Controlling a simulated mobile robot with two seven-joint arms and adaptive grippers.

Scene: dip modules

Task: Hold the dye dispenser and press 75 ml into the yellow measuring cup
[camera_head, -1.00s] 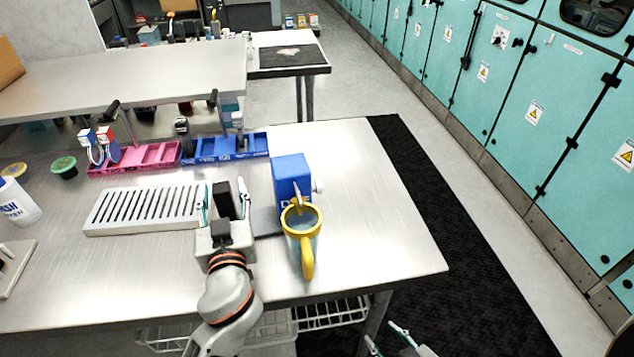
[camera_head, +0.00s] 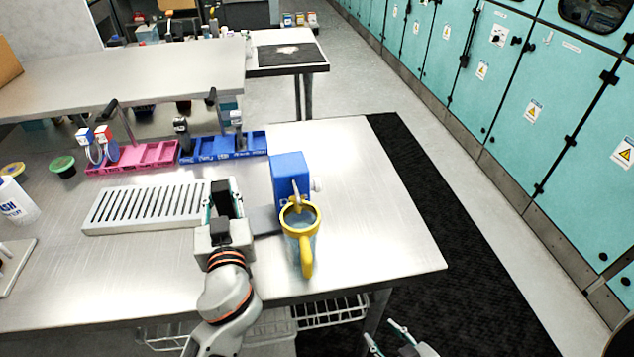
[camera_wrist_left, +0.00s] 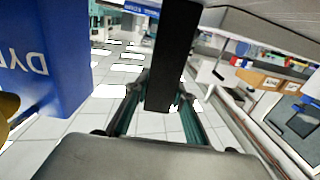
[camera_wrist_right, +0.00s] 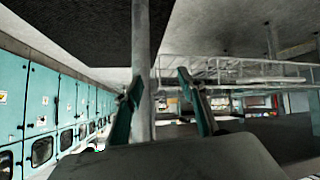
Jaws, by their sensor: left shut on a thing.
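The blue dye dispenser (camera_head: 290,172) stands on the metal table; its lettered side also shows in the left wrist view (camera_wrist_left: 55,55). The measuring cup (camera_head: 303,250), clear with a yellow rim and handle, is in front of the dispenser, under its spout. The fill level cannot be read. My left gripper (camera_head: 223,194) is left of the cup and is shut on a black upright bar (camera_wrist_left: 172,60), with one finger on each side. Whether the bar joins the dispenser is hidden. My right gripper (camera_head: 378,332) is open and empty, low beyond the table's front right edge.
A white slotted rack (camera_head: 145,210) lies left of my left gripper. A pink tray (camera_head: 135,160) and a blue tray (camera_head: 222,148) stand behind it. A raised shelf (camera_head: 120,80) spans the back left. The table right of the cup is clear.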

